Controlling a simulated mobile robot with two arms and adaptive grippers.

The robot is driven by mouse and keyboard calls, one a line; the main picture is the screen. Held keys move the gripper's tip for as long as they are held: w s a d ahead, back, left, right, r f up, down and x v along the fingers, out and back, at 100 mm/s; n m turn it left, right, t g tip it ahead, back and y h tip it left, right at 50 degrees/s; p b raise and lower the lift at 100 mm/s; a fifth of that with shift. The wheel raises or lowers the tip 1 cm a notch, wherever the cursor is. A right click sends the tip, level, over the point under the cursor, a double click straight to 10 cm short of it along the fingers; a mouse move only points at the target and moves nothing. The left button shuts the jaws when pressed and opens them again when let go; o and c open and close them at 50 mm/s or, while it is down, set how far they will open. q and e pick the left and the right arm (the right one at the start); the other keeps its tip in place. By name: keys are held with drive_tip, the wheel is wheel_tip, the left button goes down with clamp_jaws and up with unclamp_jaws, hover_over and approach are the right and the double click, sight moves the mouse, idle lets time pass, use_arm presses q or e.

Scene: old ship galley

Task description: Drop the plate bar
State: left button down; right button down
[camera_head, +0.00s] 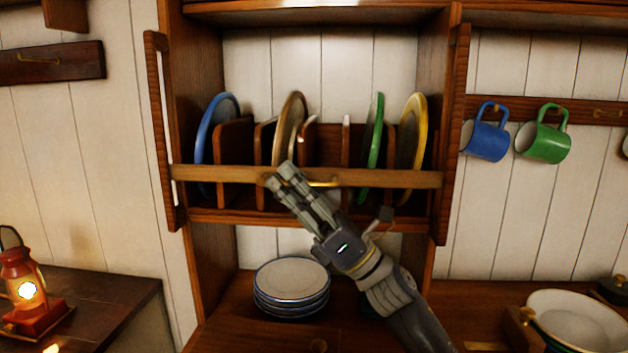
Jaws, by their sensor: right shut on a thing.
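The plate bar (390,179) is a light wooden rail that runs level across the front of the plate rack (327,219). A small brass handle (325,184) sits at its middle. Behind the bar, a blue plate (215,115), a brown plate (289,120), a green plate (376,135) and a yellow plate (414,120) stand upright between wooden dividers. My right gripper (279,174) comes up from the lower right and is shut on the bar, just left of the handle. Its fingers hide a little of the bar. My left gripper is not in view.
A stack of white plates with blue rims (291,282) stands on the counter below the rack. A blue mug (487,138) and a green mug (543,140) hang at right. A lit red lantern (25,288) stands at lower left, a white basin (575,320) at lower right.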

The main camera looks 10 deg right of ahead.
drive_tip(key=shift+f, duration=0.2)
drive_tip(key=c, duration=1.9)
unclamp_jaws()
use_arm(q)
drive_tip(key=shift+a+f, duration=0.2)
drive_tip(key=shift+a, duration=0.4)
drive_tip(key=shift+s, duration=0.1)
use_arm(e)
drive_tip(key=shift+d+f, duration=0.15)
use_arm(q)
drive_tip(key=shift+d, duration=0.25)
use_arm(e)
drive_tip(key=v, duration=1.1)
drive_tip(key=shift+s+d+f, duration=0.15)
drive_tip(key=shift+d+f, duration=0.05)
